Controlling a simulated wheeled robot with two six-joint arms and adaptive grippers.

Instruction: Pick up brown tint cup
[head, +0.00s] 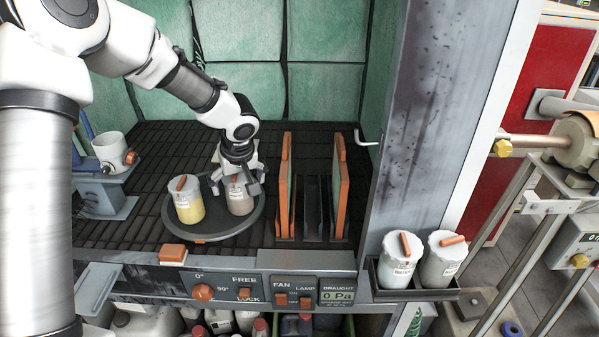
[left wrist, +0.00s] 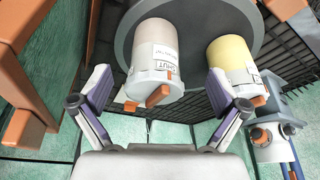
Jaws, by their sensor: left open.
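The brown tint cup (head: 240,197) stands on the dark round turntable (head: 217,228), at its right side. In the left wrist view the brown cup (left wrist: 160,55) has a pale lid with an orange handle and a label. My left gripper (head: 241,186) is above and around the cup's top in the head view. In the left wrist view its open fingers (left wrist: 165,95) lie on either side of the lid end, with gaps showing. A yellow tint cup (head: 190,203) stands to the left on the same turntable. My right gripper is in neither view.
Orange-edged upright panels (head: 286,185) stand just right of the turntable. A white mug-like cup (head: 110,150) sits on a grey stand at left. Two lidded cups (head: 399,262) stand in a tray on the right. A control panel (head: 270,290) runs along the front.

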